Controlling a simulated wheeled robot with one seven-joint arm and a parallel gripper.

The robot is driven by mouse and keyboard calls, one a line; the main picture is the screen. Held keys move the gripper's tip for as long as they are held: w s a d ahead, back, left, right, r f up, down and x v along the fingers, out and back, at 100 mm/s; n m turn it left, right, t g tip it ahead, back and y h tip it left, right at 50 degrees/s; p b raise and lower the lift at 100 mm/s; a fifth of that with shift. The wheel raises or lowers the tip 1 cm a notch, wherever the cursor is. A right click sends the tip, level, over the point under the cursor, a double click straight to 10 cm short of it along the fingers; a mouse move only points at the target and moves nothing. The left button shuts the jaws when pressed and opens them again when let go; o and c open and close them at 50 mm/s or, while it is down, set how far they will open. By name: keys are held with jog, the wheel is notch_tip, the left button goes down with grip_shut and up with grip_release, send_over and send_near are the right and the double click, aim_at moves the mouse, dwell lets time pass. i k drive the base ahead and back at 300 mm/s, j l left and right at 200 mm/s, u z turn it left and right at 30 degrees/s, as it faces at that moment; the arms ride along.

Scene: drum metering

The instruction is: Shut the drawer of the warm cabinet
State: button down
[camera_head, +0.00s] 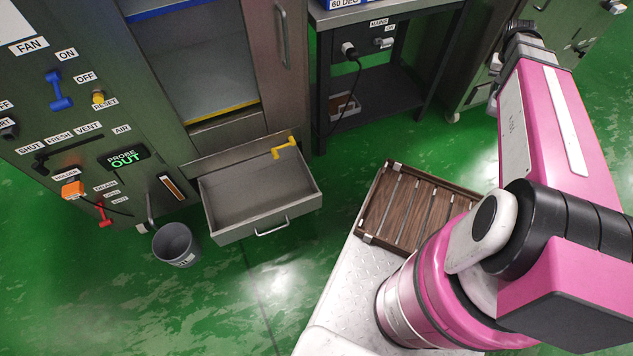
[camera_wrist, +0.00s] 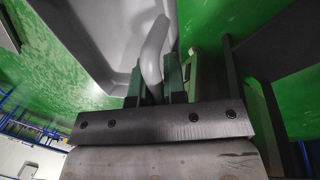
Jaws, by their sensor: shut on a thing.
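The drawer (camera_head: 245,225) of the metal cabinet (camera_head: 225,135) stands pulled out and looks empty inside. Its bar handle (camera_head: 272,229) is on the front face, and nothing touches it. A yellow bracket-like piece (camera_head: 285,148) is at the drawer's back right. In the wrist view my gripper (camera_wrist: 160,85) is shut on a grey curved handle (camera_wrist: 154,50), joined to a light grey, tray-like body (camera_wrist: 95,35). I cannot tell what that thing is. In the head view my arm reaches to the upper right, away from the drawer, and my fingers cannot be made out.
A grey bucket (camera_head: 176,245) stands on the floor left of the drawer. A slatted wooden tray (camera_head: 368,238) lies right of it, by my base. A dark bench (camera_head: 385,95) stands behind. Green floor in front of the drawer is clear.

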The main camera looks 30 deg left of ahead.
aim_at(261, 198)
jog(key=k+j, duration=0.3)
jog(key=k, duration=0.2)
jog(key=k+j, duration=0.3)
jog(key=k, duration=0.2)
jog(key=k+j, duration=0.3)
jog(key=k, duration=0.2)
jog(key=k+j, duration=0.15)
jog(key=j, duration=0.15)
jog(key=k+j, duration=0.15)
jog(key=j, duration=0.15)
